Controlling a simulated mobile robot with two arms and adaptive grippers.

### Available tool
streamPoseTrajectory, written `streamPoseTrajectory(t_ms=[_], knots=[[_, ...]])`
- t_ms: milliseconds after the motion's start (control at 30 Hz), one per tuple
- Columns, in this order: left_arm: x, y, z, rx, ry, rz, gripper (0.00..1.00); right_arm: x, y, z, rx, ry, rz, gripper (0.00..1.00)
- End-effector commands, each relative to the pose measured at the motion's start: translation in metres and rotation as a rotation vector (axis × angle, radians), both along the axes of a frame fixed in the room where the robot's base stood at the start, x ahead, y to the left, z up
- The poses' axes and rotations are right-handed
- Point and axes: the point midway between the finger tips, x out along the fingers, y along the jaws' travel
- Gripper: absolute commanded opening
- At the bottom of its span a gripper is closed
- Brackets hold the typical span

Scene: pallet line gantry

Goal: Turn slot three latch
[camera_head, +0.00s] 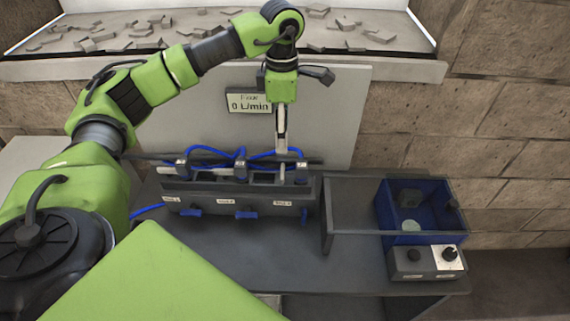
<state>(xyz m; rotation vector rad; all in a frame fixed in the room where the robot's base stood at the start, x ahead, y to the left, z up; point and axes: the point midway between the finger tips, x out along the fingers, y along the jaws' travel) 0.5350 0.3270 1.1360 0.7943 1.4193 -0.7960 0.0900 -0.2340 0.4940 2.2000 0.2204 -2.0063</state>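A dark rack (240,190) with three labelled slots stands on the grey table. Blue latches show on its front: slot one's (190,212) and slot two's (245,215) lie sideways. Slot three's latch (304,215), at the right end, looks narrow and upright. My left arm reaches in from the left, and its gripper (282,150) points down just above and behind the slot three end of the rack. Its fingers look close together from this side; whether they are shut or touch anything is unclear. My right gripper is not in view.
A flow sign (249,101) on the back panel reads 0 L/min. Blue tubes (215,152) loop over the rack. To the right are a blue bin (432,213), a dark frame (328,230) and a knob box (427,262). The table in front of the rack is clear.

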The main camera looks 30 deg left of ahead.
Motion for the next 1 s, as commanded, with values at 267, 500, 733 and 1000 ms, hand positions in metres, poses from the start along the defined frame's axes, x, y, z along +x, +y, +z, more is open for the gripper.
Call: streamPoseTrajectory(t_ms=[267,500,733,1000], knots=[[-0.002,0.001,-0.035,0.004,0.008,0.002,0.61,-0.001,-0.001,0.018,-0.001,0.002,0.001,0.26],[-0.002,0.0,-0.087,0.003,0.007,0.0,0.61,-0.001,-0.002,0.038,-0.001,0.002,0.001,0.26],[-0.001,0.0,-0.123,0.0,0.005,0.001,0.61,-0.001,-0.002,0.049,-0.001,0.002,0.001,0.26],[-0.001,0.0,-0.137,0.001,0.002,0.0,0.61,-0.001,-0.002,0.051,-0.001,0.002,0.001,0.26]])
